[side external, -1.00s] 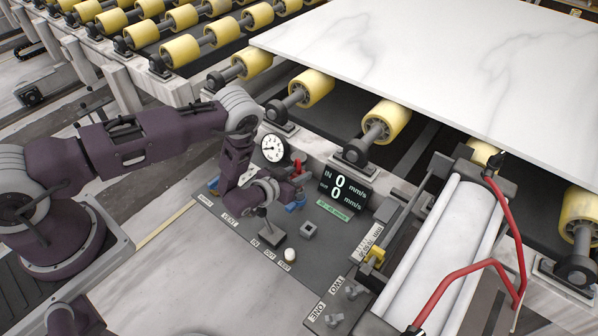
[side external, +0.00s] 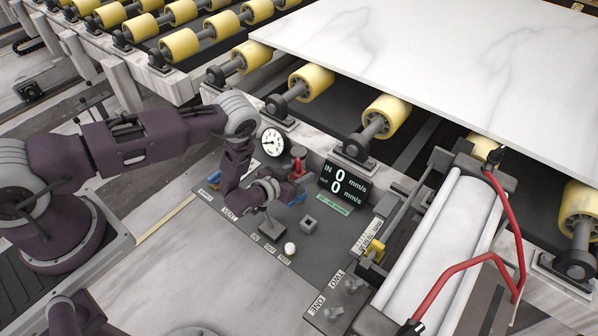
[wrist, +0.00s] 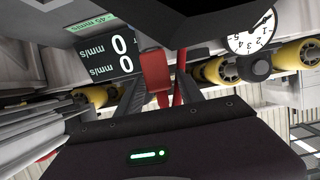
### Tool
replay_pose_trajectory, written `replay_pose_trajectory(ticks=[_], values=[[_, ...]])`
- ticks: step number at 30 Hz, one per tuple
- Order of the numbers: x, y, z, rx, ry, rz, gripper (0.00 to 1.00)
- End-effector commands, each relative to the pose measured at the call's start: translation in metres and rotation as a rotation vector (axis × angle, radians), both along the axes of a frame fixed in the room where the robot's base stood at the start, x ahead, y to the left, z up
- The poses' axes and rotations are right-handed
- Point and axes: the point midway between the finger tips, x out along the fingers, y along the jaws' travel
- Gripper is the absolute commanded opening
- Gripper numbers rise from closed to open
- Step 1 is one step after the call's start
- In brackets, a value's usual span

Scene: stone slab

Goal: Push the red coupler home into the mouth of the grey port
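The red coupler shows in the side view (side external: 297,168), small, beside the black foot of the gauge. In the wrist view a red block (wrist: 155,70) appears between my two dark fingers, with a thinner red strip to its right. My gripper (wrist: 160,82) has its fingers apart, and a gap shows between the block and the right finger. In the side view my gripper (side external: 290,186) is low over the dark panel, close to the red part; its fingertips are hard to make out. The grey port (side external: 309,224), a small square block with a dark mouth, sits on the panel nearer the camera.
A display (side external: 343,184) reading zeros stands right of my gripper, a white dial gauge (side external: 273,142) behind it. A white knob (side external: 290,249) and a dark square-topped part (side external: 271,230) are in front. Bare stone lies front left.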

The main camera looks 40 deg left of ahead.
Motion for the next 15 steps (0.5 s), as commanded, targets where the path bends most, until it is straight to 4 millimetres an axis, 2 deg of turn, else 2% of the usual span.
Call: replay_pose_trajectory(ticks=[10, 15], values=[[-0.002, 0.000, 0.000, 0.000, 0.002, 0.000, 0.54], [-0.031, 0.000, 0.012, 0.000, 0.005, 0.001, 0.54]])
